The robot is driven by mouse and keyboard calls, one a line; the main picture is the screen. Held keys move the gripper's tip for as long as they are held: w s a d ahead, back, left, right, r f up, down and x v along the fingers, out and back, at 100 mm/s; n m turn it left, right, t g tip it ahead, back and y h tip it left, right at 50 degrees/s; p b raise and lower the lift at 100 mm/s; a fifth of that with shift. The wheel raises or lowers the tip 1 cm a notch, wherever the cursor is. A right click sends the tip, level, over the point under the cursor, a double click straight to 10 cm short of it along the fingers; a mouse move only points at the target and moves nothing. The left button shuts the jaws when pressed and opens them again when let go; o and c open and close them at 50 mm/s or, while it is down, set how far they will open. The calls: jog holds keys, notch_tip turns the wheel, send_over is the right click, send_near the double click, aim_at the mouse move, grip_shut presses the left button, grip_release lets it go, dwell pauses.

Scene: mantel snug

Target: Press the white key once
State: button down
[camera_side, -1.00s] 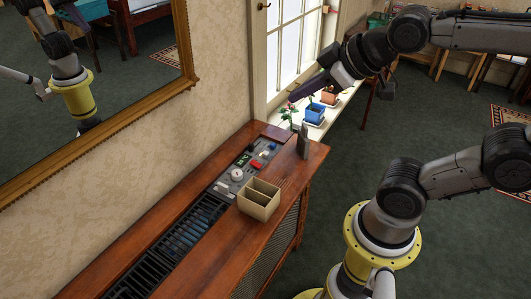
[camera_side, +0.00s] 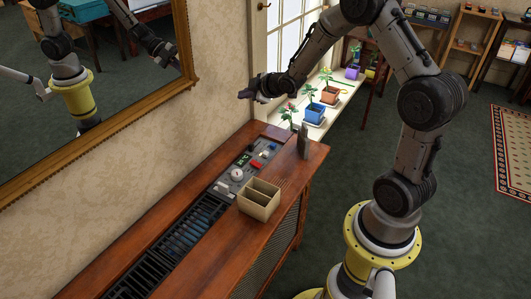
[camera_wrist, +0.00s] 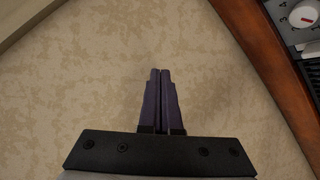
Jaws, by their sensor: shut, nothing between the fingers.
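The control panel (camera_side: 229,183) is set into the top of the wooden cabinet. It carries a round white dial (camera_side: 237,174), a red key (camera_side: 257,164), a blue key (camera_side: 272,146) and small white pieces, one near the panel's front-left edge (camera_side: 222,187) and one near the red key (camera_side: 264,154). I cannot tell for sure which is the white key. My gripper (camera_side: 243,94) is shut and empty, in the air above the cabinet's far end near the wall, apart from the panel. In the wrist view its fingers (camera_wrist: 158,76) are together, with part of the dial (camera_wrist: 303,18) at top right.
An open beige box (camera_side: 248,208) stands on the cabinet (camera_side: 180,262) beside the panel. A dark upright piece (camera_side: 303,142) stands at the cabinet's far right. Potted plants line the windowsill (camera_side: 316,131). The mirror frame (camera_side: 120,117) hangs on the wall at left.

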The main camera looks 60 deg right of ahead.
aim_at(265, 154)
jog(key=s+d+f+g, duration=0.1)
jog(key=s+d+f, duration=0.1)
jog(key=f, duration=0.4)
jog(key=s+d+f+m+g, duration=0.1)
jog(key=s+d+f, duration=0.2)
jog(key=f, duration=0.4)
jog(key=shift+s+d+f+m+g, duration=0.15)
jog(key=shift+s+d+m+g, duration=0.05)
jog(key=shift+s+m+g, duration=0.1)
jog(key=shift+f, duration=4.4)
jog(key=shift+w+f, duration=0.1)
jog(key=shift+f, duration=0.3)
